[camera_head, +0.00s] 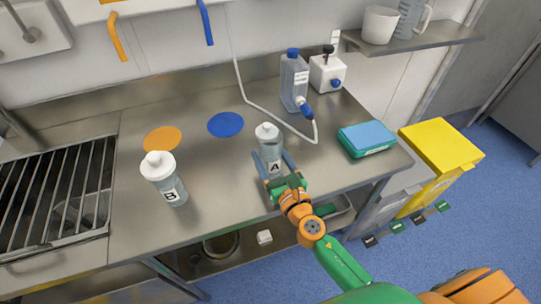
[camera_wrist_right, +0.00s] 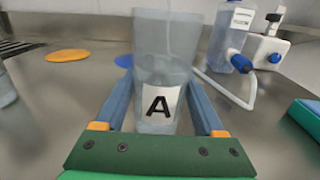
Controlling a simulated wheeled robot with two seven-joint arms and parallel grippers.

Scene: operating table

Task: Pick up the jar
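A clear jar with a white lid and a label "A" (camera_head: 268,148) stands upright on the steel counter. My right gripper (camera_head: 273,163) is at this jar with its two blue fingers spread, one on each side. In the right wrist view jar A (camera_wrist_right: 160,70) stands between the fingers, and gaps show beside its lower part; contact higher up is unclear. A second jar with a white lid and a label "B" (camera_head: 168,182) stands to the left on the counter. My left gripper is not in view.
Orange (camera_head: 162,139) and blue (camera_head: 225,124) discs lie behind the jars. A bottle (camera_head: 294,80) with a white tube stands at the back. A blue-green box (camera_head: 367,139) lies to the right. A metal grate (camera_head: 50,200) is at the left.

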